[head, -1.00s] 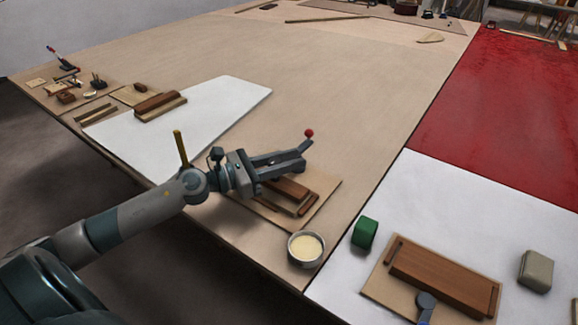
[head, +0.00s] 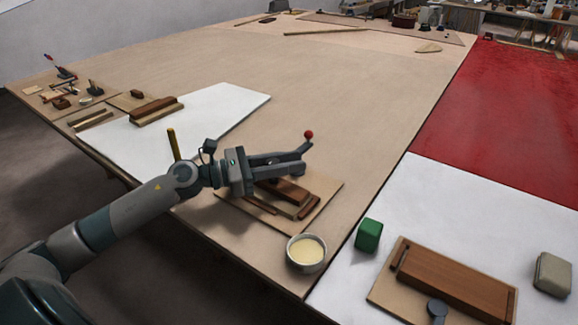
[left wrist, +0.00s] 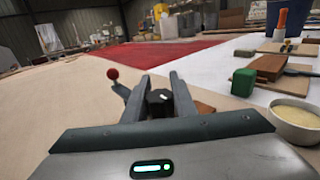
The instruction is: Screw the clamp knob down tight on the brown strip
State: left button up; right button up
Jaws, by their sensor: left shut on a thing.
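My left gripper (head: 298,163) is over the small board near the table's front edge. In the left wrist view its fingers are closed around the dark clamp knob (left wrist: 159,97). The head view hides the knob behind the fingers. A lever with a red ball (head: 308,134) rises just beyond the fingertips; the ball also shows in the left wrist view (left wrist: 113,73). The brown strip (head: 287,190) lies under the gripper on a light wooden board (head: 322,190), partly covered by the fingers. Whether the clamp presses on it cannot be seen. My right gripper is not in view.
A bowl of pale cream (head: 306,252) stands close in front of the board. A green block (head: 369,235), a large brown block (head: 455,285) and a grey-beige block (head: 553,273) lie on the right. The table's middle is clear.

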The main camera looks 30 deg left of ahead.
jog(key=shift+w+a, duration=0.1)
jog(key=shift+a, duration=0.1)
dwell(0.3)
pick_arm(q)
jog(key=o, duration=1)
jog(key=shift+o, duration=0.2)
jog(key=shift+s+a, duration=0.1)
jog(key=shift+b+v, duration=0.35)
jog(key=shift+v, duration=0.55)
jog(key=v, duration=0.4)
jog(key=shift+a+b, duration=0.15)
jog(key=shift+b, duration=0.2)
jog(key=shift+s+a, duration=0.3)
jog(key=shift+s, duration=0.1)
jog(key=shift+a, duration=0.1)
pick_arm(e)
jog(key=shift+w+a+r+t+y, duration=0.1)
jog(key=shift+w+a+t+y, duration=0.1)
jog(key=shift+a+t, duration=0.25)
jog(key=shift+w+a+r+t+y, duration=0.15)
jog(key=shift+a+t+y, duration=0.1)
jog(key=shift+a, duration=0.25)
